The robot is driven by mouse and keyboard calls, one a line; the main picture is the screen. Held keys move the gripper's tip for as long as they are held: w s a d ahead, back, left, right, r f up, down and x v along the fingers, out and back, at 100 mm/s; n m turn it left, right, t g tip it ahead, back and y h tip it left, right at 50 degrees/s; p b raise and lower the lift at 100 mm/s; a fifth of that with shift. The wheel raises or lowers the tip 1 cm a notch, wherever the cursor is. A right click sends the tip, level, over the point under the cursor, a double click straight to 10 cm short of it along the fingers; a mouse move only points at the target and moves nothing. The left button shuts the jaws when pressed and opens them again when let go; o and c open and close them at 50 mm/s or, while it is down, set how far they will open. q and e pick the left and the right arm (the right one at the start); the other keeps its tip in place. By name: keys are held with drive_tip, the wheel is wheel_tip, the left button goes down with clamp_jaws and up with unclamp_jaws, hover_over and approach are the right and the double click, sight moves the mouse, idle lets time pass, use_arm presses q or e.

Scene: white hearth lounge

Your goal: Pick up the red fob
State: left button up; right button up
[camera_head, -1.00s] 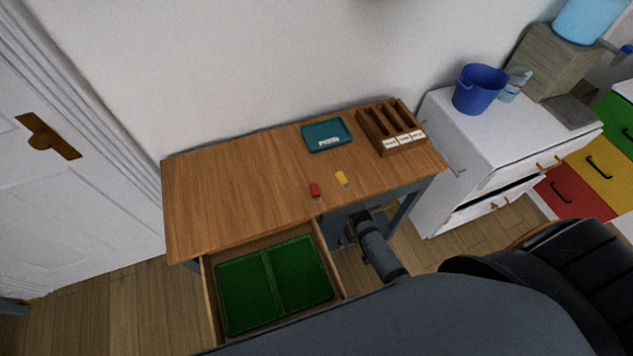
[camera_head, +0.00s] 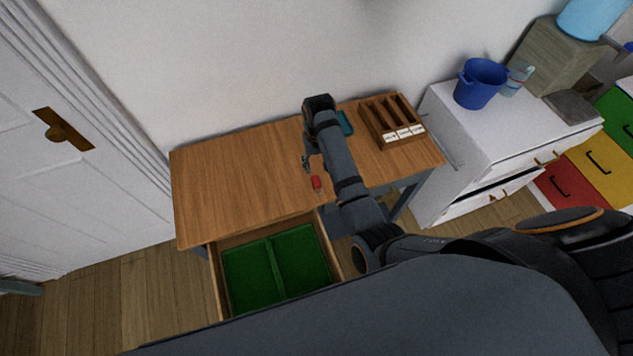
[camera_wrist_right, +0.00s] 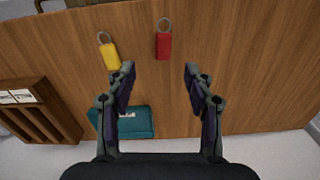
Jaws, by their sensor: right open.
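The red fob (camera_head: 316,182) lies on the wooden desk (camera_head: 235,180) near its front edge, just beside my right arm in the head view. In the right wrist view the red fob (camera_wrist_right: 163,46) has a metal ring and lies ahead of the gap between my fingers. My right gripper (camera_wrist_right: 158,70) is open and empty above the desk; in the head view my right gripper (camera_head: 307,163) is partly covered by its own arm. The yellow fob (camera_wrist_right: 112,56) lies left of the red one in the wrist view, and my arm hides it in the head view. My left gripper is not in view.
The desk's drawer (camera_head: 222,294) is open and green-lined. A white cabinet (camera_head: 455,125) with a blue bucket (camera_head: 481,84) stands at right. The desk's left half is clear.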

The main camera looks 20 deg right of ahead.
hover_over(317, 184)
drive_tip(key=f, duration=0.4)
drive_tip(key=shift+w+d+f, duration=0.25)
drive_tip(key=shift+d+f, duration=0.1)
drive_tip(key=f, duration=0.1)
drive_tip(key=f+p, duration=0.1)
drive_tip(key=f, duration=0.2)
drive_tip(key=shift+s+a+f+p, duration=0.2)
drive_tip(key=shift+a+f+p, duration=0.1)
drive_tip(key=shift+a+f, duration=0.1)
drive_tip(key=shift+d+f, duration=0.1)
drive_tip(key=shift+f, duration=0.1)
drive_tip(key=c, duration=1.1)
drive_tip(key=shift+r, duration=0.1)
